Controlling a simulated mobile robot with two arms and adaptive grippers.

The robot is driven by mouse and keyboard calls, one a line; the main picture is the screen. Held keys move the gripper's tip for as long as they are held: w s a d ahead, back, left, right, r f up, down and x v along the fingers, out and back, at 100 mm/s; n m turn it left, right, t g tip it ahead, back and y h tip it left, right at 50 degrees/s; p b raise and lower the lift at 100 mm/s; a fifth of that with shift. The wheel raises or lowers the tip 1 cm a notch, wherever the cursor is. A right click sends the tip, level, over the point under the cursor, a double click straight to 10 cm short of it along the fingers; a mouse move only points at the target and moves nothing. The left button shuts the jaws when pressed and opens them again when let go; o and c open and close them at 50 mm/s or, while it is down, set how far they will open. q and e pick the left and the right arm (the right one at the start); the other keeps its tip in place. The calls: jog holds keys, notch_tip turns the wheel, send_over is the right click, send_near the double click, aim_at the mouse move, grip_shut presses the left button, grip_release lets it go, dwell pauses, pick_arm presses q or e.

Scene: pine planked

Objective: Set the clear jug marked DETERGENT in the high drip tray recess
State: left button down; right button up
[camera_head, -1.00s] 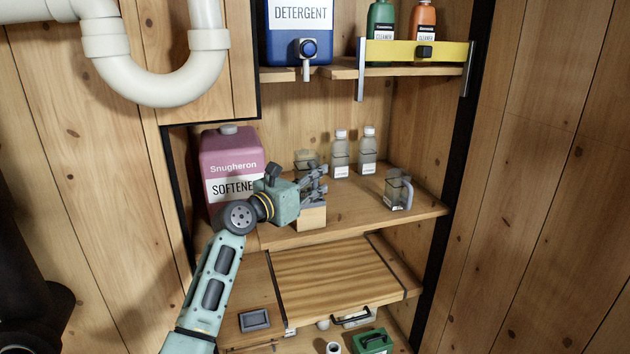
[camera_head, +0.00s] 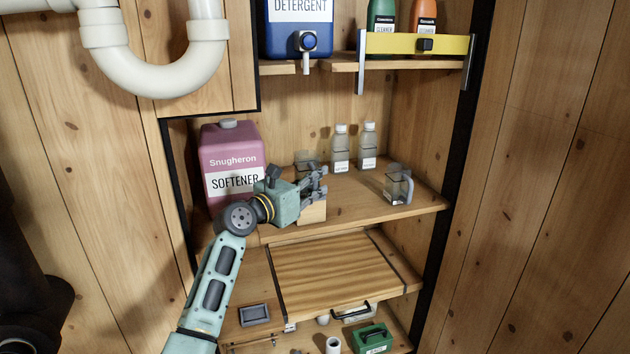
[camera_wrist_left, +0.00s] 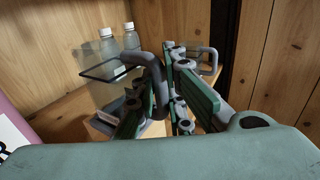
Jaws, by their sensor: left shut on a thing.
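My left gripper (camera_head: 318,183) is shut on the grey handle (camera_wrist_left: 152,75) of a clear jug (camera_wrist_left: 112,88) with a dark rim. In the head view the jug (camera_head: 305,159) is partly hidden behind the gripper. A small pale label sits low on it, too small to read. A light wooden block (camera_head: 312,213) is on the middle shelf under the gripper. In the left wrist view a dark tray edge (camera_wrist_left: 100,127) shows at the jug's base; I cannot tell if they touch. A second clear jug (camera_head: 398,186) stands at the shelf's right. My right gripper is out of view.
A pink softener jug (camera_head: 229,160) stands left of the gripper. Two clear bottles (camera_head: 340,148) (camera_head: 368,146) stand behind. A blue detergent container (camera_head: 298,28) with a tap is above. A small dark tray (camera_head: 254,315) lies lower left. The middle shelf is clear between block and second jug.

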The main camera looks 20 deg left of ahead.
pick_arm(q)
jog(key=shift+f, duration=0.1)
jog(key=c, duration=1.7)
grip_release()
jog(key=shift+c, duration=0.2)
